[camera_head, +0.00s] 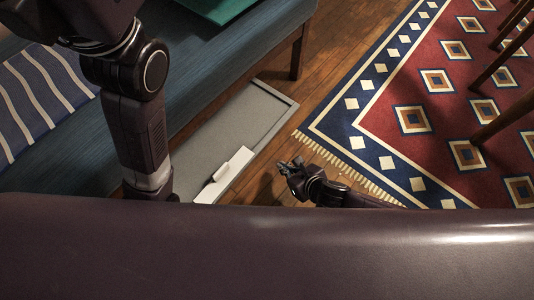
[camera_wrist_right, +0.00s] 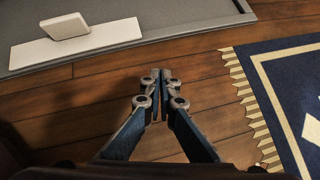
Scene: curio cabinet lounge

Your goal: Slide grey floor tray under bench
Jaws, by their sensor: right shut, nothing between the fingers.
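The grey floor tray (camera_head: 230,122) lies flat on the wooden floor, and its far left side passes beneath the blue bench (camera_head: 205,62). A white piece with a small raised block (camera_head: 235,168) sits along the tray's near right edge; it also shows in the right wrist view (camera_wrist_right: 95,42). My right gripper (camera_head: 284,166) is just right of the tray, apart from it and above bare floor. In the right wrist view its fingertips (camera_wrist_right: 160,76) are together with nothing between them. My left arm comes down at the left, and its gripper is hidden.
A red and blue patterned rug (camera_head: 415,110) with a fringe lies right of the tray. Wooden furniture legs (camera_head: 500,65) stand on it at the right. A bench leg (camera_head: 298,52) stands beyond the tray. A strip of bare floor (camera_head: 310,105) runs between tray and rug.

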